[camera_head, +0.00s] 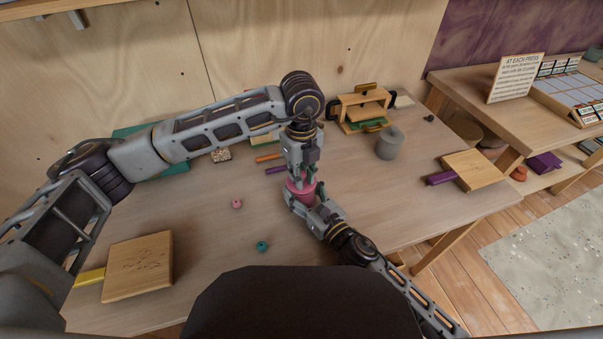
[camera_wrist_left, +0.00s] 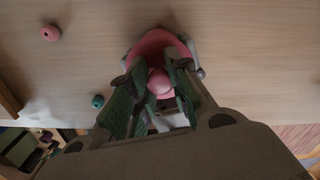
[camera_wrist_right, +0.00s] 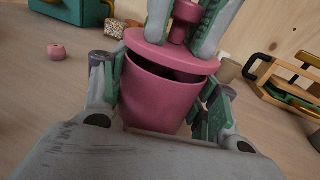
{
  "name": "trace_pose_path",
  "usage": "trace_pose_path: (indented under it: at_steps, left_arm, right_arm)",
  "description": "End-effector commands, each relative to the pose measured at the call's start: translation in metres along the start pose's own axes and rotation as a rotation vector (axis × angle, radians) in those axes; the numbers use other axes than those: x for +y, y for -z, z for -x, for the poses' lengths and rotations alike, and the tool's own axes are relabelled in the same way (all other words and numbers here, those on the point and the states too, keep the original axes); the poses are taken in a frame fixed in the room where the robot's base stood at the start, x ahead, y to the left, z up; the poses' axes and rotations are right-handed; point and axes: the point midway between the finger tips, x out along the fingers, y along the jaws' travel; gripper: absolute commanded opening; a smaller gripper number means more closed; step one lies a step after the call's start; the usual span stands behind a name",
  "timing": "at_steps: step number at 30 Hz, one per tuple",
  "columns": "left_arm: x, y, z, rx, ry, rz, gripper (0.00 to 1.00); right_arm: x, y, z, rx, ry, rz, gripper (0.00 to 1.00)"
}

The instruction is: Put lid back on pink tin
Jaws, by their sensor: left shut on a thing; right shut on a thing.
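The pink tin (camera_wrist_right: 158,98) stands upright in the right wrist view with a dark opening showing at its top. My right gripper (camera_head: 304,201) is shut around the tin's sides. The pink lid (camera_wrist_right: 165,52) is over the tin, tilted, with a dark gap under its right part; its left part looks close to the rim, and I cannot tell whether they touch. My left gripper (camera_head: 303,170) is shut on the lid's knob (camera_wrist_right: 185,14) from above. The left wrist view also shows the knob (camera_wrist_left: 159,83) between the left fingers. The grippers partly hide the tin and lid in the head view.
A pink bead (camera_head: 237,204) and a teal bead (camera_head: 262,246) lie left of the tin. A yellow-handled wooden block (camera_head: 138,265) is at front left. A grey cup (camera_head: 390,143), a wooden press (camera_head: 362,108) and a purple-handled block (camera_head: 473,170) are to the right.

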Motion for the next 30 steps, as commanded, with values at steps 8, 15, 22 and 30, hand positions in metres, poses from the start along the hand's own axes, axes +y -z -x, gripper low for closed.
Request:
trace_pose_path:
  at_steps: [8, 15, 22, 30]
  left_arm:
    - [0.0001, -0.0001, -0.0016, 0.0, 0.0, 0.0, 0.03]
    - [0.0001, -0.0001, -0.0038, 0.001, -0.001, 0.0, 0.03]
    - [0.0001, -0.0001, -0.0059, 0.001, -0.001, 0.0, 0.03]
    - [0.0, -0.0001, -0.0083, 0.001, -0.001, 0.0, 0.03]
  right_arm:
    - [0.0, -0.0004, -0.0001, -0.001, 0.0, 0.0, 0.17]
    - [0.0, -0.0004, -0.0001, -0.001, 0.0, 0.0, 0.17]
    - [0.0, -0.0004, -0.0001, -0.001, 0.0, 0.0, 0.17]
    - [0.0, -0.0004, -0.0001, -0.001, 0.0, 0.0, 0.17]
